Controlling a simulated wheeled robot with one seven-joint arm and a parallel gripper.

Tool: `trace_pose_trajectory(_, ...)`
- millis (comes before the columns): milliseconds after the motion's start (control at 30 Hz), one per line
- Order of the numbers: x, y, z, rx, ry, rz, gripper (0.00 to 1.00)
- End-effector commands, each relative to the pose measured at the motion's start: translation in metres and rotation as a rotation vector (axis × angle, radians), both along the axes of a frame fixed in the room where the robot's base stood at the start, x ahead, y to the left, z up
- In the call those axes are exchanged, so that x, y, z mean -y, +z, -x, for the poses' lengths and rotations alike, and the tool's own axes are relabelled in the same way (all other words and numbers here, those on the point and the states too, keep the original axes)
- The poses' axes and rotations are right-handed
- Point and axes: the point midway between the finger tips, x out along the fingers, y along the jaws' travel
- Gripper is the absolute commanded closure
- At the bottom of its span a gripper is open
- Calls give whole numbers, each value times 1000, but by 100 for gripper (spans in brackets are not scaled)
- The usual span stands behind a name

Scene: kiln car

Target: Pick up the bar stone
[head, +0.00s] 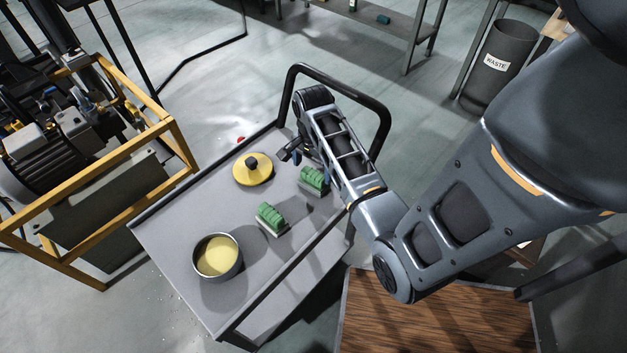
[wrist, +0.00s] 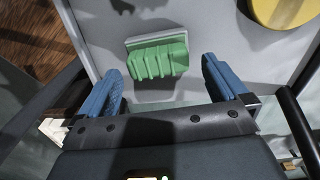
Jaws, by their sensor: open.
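Two green ribbed blocks on pale grey bases stand on the cart top; either could be the bar stone, and I cannot tell which. One green block (head: 313,179) is near my gripper (head: 291,153) at the cart's handle end. The other green block (head: 270,216) is nearer the middle. In the wrist view my gripper (wrist: 162,66) is open, with a blue finger at each side. The near green block (wrist: 160,61) shows between and beyond the fingertips, with clear space on both sides and its grey base (wrist: 148,40) partly visible. I see no contact.
The grey cart top (head: 180,215) also holds a yellow disc with a black knob (head: 252,169) and a pot of yellow material (head: 217,257). A black handle (head: 383,110) rises at the cart's end. A yellow-framed machine (head: 150,138) stands left; a waste bin (head: 497,65) is behind.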

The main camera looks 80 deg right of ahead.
Motion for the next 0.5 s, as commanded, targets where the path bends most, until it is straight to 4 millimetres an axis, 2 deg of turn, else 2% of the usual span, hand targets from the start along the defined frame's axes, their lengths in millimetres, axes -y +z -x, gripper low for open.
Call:
trace_pose_trajectory(300,-3,-41,2,0,1,-1,0)
trace_pose_trajectory(500,-2,-55,2,1,1,2,0)
